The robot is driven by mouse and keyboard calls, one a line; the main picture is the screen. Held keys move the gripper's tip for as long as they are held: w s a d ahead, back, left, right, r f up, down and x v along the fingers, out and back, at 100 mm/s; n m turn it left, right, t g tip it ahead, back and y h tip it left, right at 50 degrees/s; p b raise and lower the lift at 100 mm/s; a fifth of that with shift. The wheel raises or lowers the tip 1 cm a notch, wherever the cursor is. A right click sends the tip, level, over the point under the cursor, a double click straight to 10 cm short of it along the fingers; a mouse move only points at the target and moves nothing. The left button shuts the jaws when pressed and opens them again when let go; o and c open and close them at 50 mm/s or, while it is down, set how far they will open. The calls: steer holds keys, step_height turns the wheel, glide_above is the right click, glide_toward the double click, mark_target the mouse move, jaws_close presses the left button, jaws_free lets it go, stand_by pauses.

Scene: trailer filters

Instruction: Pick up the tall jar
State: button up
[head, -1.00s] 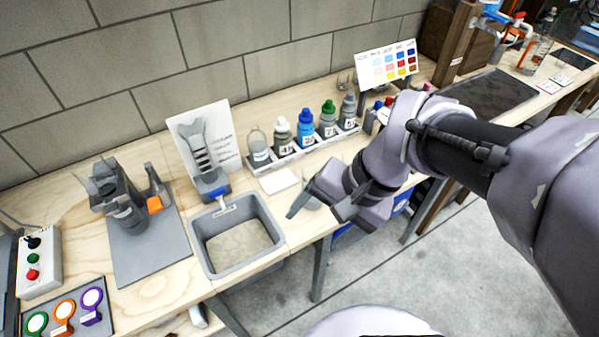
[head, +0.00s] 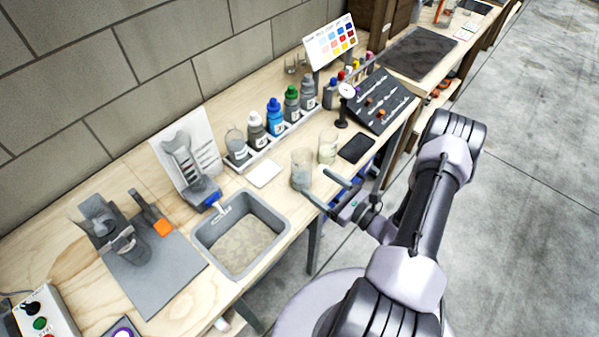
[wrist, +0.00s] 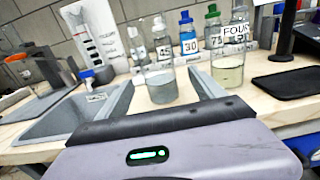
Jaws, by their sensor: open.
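Two clear glass jars stand upright near the front edge of the bench. The left jar (head: 302,170) has grey contents; it also shows in the wrist view (wrist: 162,85), centred ahead of my gripper. The right jar (head: 328,148) has pale yellowish liquid and, in the wrist view, a label reading "FOUR" (wrist: 228,68).
A grey sink-like basin (head: 201,239) is to the left, with a white pad (head: 263,173) behind. A rack of capped bottles (head: 274,117) stands at the back. A dark flat pad (head: 356,148) and a dial gauge (head: 346,91) are to the right.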

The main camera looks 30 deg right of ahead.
mark_target(294, 166)
steer(key=x, duration=0.3)
steer(key=b+x, duration=0.1)
steer(key=x, duration=0.2)
steer(key=b+x, duration=0.1)
steer(key=x, duration=0.3)
steer(key=shift+a+r, duration=0.25)
steer(key=shift+r, duration=0.1)
steer(key=shift+s, duration=0.1)
steer(key=c, duration=1.7)
steer(key=shift+o, duration=0.2)
steer(key=shift+r, duration=0.15)
